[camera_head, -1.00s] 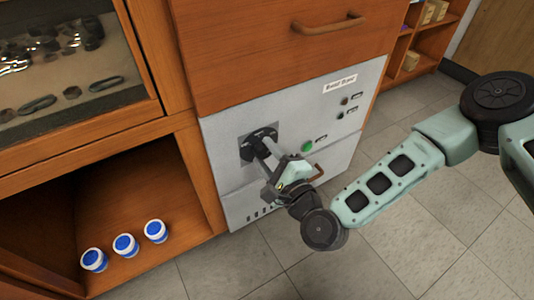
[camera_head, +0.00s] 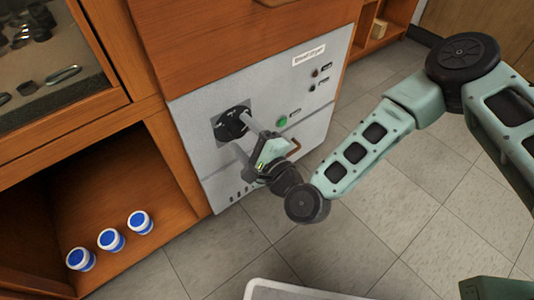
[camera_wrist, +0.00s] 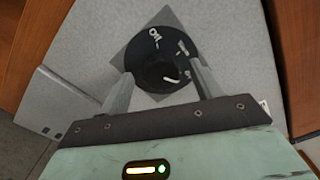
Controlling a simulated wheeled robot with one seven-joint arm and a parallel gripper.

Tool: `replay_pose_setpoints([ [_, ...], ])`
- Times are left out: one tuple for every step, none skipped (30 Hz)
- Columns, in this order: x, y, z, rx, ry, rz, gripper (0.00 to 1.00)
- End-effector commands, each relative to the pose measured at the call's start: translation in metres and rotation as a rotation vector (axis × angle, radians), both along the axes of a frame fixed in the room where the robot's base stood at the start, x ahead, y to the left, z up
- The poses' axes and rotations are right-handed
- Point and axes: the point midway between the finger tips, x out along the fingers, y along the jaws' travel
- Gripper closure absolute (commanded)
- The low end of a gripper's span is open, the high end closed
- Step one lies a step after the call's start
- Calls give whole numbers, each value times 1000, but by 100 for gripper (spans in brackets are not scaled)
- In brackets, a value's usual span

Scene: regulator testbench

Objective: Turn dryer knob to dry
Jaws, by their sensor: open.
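The dryer knob (camera_head: 232,123) is a round black dial on a dark square plate on the grey dryer panel (camera_head: 190,110). In the wrist view the knob (camera_wrist: 160,62) has white markings, with "Off" at its upper left and other marks at the right, too small to read. My gripper (camera_head: 243,135) is in front of the panel with its fingers spread. In the wrist view the gripper (camera_wrist: 162,70) has one finger on each side of the knob, overlapping the dial's edge. I cannot tell whether either finger touches it.
A green button (camera_head: 282,121) and a small brown handle (camera_head: 294,146) lie right of the knob. Blue-and-white jars (camera_head: 111,240) stand in the open wooden cabinet at the left. A pale-edged surface (camera_head: 300,290) shows at the bottom. Tiled floor is clear at the right.

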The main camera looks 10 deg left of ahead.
Motion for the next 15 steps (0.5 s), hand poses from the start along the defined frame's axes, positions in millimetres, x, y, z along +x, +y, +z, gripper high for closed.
replay_pose_setpoints([
  [-4,-5,1,-2,3,0,35],
  [-8,-9,2,-1,4,0,35],
  [-13,-14,3,-1,5,1,35],
  [-17,-19,3,0,6,1,35],
  [-21,-24,3,-2,7,2,35],
  [-27,-31,3,-2,7,2,35],
  [-32,-36,3,-2,7,2,35],
  [-36,-42,4,0,7,1,35],
  [-42,-49,3,-1,7,0,35],
  [-47,-55,3,-1,8,2,35],
  [-52,-60,3,-2,8,1,35],
  [-58,-67,3,-1,8,2,35],
  [-63,-73,3,-1,8,2,35],
  [-68,-78,3,-1,8,2,35],
  [-73,-85,3,-1,8,2,35],
])
